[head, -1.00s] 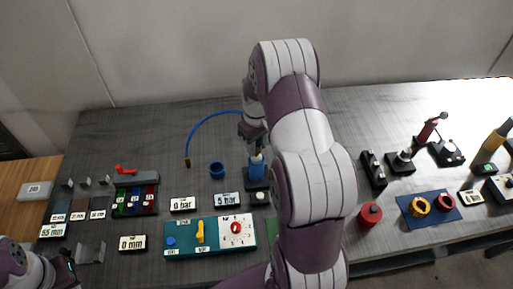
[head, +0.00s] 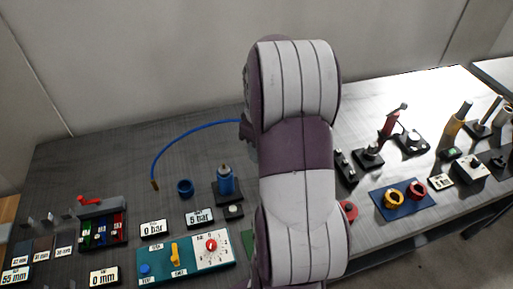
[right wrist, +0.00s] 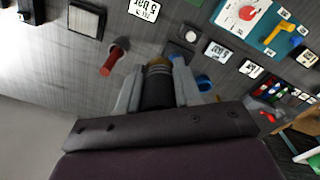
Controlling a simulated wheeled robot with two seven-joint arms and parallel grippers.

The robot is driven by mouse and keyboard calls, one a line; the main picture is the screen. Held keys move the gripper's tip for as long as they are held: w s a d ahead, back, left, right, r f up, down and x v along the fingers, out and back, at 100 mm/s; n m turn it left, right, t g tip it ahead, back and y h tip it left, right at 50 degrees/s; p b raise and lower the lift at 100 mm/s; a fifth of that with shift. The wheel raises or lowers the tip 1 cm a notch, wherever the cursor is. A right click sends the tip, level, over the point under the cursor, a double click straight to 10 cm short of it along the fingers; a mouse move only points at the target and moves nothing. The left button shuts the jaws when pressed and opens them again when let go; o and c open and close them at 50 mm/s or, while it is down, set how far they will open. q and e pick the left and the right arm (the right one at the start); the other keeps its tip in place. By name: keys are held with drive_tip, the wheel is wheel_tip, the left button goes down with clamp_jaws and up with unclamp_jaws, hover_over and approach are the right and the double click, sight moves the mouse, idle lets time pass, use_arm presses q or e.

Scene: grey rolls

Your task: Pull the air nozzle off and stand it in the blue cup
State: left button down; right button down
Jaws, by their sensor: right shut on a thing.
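My right gripper (right wrist: 157,68) is shut on a dark cylinder with a brass-coloured end (right wrist: 158,62), which looks like the air nozzle. In the head view this gripper is hidden behind my right arm. A blue upright body with a brass-coloured top (head: 225,182) stands on a black base, left of my arm. The small round blue cup (head: 185,188) stands to its left, with its open top up. Part of the cup also shows in the right wrist view (right wrist: 203,82), beside the right-hand finger. My left gripper is not in view.
A blue hose (head: 190,131) arcs from behind my arm to a brass end on the table. Display blocks (head: 199,217) and a teal panel (head: 184,259) lie in front of the cup. A blue mat with yellow and red rings (head: 402,198) is at the right.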

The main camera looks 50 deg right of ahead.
wheel_tip(320, 180, down, 6)
drive_tip(key=b, duration=0.3)
drive_tip(key=shift+f, duration=0.2)
idle(0.4)
